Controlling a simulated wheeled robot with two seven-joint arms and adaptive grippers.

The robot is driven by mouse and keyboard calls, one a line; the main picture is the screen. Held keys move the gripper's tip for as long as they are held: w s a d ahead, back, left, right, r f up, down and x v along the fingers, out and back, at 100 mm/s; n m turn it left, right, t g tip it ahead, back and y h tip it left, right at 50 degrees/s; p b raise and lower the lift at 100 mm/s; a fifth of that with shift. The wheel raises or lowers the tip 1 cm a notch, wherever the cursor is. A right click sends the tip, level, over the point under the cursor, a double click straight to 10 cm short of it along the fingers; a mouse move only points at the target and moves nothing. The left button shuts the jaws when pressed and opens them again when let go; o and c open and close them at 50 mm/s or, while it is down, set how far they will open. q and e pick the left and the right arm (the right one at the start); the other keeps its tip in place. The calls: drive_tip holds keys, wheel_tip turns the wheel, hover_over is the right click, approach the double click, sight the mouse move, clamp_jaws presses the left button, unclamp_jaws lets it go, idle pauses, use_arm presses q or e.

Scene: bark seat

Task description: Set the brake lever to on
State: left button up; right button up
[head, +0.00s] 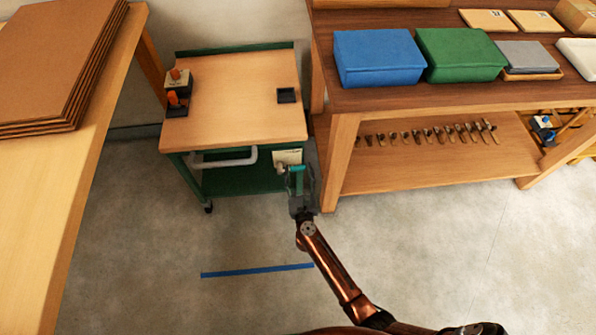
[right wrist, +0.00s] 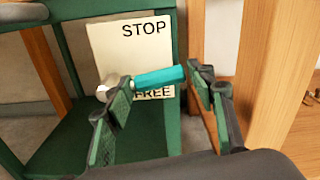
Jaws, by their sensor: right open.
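The brake lever has a teal handle (right wrist: 160,77) on a pale pivot. It sticks out over a cream plate (right wrist: 118,47) marked STOP above and FREE below. The handle lies nearly level, close above the word FREE and partly over it. The plate is on the front of a green-framed cart (head: 178,160). My right gripper (head: 301,178) is open at the plate. In the right wrist view its fingers (right wrist: 160,85) stand on either side of the handle; I cannot tell whether they touch it. My left gripper is out of view.
A wooden bench (head: 345,130) with a blue box (head: 377,57) and a green box (head: 460,54) stands close right of the cart. Its leg is near my right gripper. A table (head: 45,180) is at left. A blue floor strip (head: 257,270) lies on clear floor.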

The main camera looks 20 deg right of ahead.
drive_tip(key=shift+c, duration=0.2)
clamp_jaws()
idle(0.5)
drive_tip(key=shift+r, duration=0.1)
